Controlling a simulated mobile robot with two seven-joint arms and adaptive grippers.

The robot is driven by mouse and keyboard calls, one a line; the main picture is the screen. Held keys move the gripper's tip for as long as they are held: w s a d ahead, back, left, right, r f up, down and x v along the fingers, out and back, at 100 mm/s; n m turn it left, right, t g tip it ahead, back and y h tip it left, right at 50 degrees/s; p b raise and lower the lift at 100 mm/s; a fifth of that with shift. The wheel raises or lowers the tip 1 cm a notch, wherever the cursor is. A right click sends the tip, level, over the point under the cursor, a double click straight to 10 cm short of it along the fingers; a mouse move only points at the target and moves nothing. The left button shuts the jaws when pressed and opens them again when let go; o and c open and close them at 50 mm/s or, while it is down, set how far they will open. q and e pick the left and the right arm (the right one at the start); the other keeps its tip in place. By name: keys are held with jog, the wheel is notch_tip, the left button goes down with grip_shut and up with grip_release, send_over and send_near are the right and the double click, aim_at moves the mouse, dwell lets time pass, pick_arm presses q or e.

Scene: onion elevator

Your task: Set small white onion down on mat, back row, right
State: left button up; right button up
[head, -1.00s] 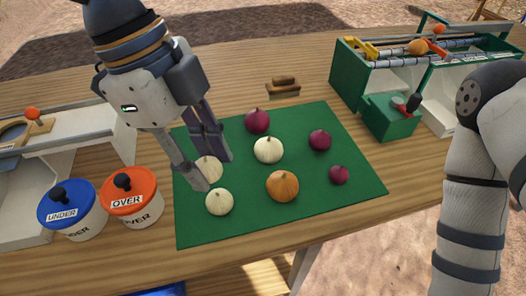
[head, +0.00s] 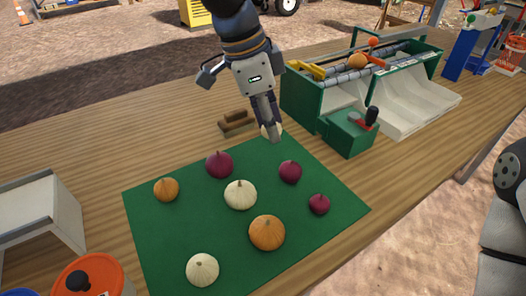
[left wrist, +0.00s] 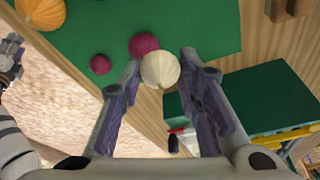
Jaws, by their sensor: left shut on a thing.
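The small white onion (left wrist: 160,70) is held between the fingertips of my left gripper (left wrist: 165,78). In the head view, the left gripper (head: 268,128) points down with the onion (head: 267,131) by the far right corner of the green mat (head: 150,225). Whether the onion touches the mat is unclear. The nearest mat onion is a red one (head: 290,172); in the left wrist view a red onion (left wrist: 143,44) shows just beyond the white one. The right arm is at the right edge of the head view; what seems its gripper (left wrist: 11,50) is cut off in the left wrist view.
The mat also holds a larger red onion (head: 219,164), a small red one (head: 319,204), white ones (head: 240,194) (head: 202,270) and orange ones (head: 166,189) (head: 267,232). A green box (head: 350,134) and sorting machine (head: 300,100) stand right; a wooden block (head: 237,122) lies behind.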

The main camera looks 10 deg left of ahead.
pick_arm(q)
send_over(269, 152)
jog(key=s, duration=0.1)
jog(key=f, duration=0.4)
jog(key=f+b, duration=0.1)
jog(key=f, duration=0.1)
jog(key=shift+a, duration=0.35)
jog(key=shift+w+a+f, duration=0.1)
jog(key=shift+w+f, duration=0.1)
jog(key=shift+f, duration=0.7)
jog(key=shift+w+f, duration=0.15)
jog(key=shift+f, duration=0.7)
jog(key=shift+f, duration=0.15)
jog(key=o, duration=1)
jog(key=v, duration=1.2)
jog(key=shift+p, duration=0.3)
